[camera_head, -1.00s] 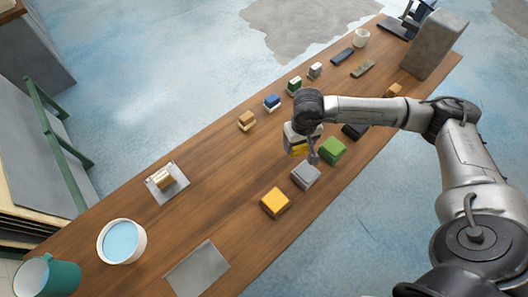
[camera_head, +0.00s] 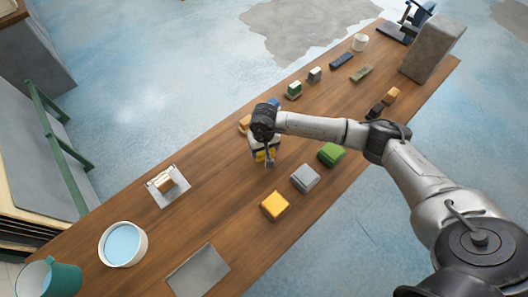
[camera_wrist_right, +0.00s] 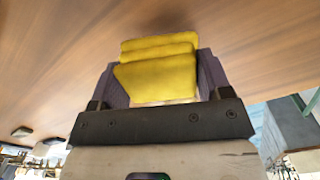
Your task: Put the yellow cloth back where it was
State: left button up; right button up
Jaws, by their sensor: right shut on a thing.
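The yellow cloth (camera_wrist_right: 158,75) is folded in layers and sits between the fingers of my right gripper (camera_head: 265,155). The right wrist view shows it pinched between two purple-grey finger pads, with the wooden table behind it. In the head view only a small yellow patch of it shows under the wrist, above the middle of the table. A separate yellow-orange folded piece (camera_head: 275,206) lies on the table, left of a grey one (camera_head: 305,178) and a green one (camera_head: 331,154). My left gripper is not in view.
The wooden table (camera_head: 215,212) has a row of small blocks along its far edge, including a green one (camera_head: 294,90). A small tray (camera_head: 167,187), a bucket of blue water (camera_head: 122,243), a teal pot (camera_head: 50,276) and a grey mat (camera_head: 198,271) lie left. A tall grey block (camera_head: 432,50) stands far right.

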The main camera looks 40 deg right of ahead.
aim_at(264, 154)
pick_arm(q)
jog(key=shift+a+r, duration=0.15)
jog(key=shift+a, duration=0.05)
pick_arm(e)
notch_tip(264, 154, down, 3)
jog(key=shift+a+r, duration=0.1)
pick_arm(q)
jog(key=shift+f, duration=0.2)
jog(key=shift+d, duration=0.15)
pick_arm(e)
jog(key=o, duration=0.9)
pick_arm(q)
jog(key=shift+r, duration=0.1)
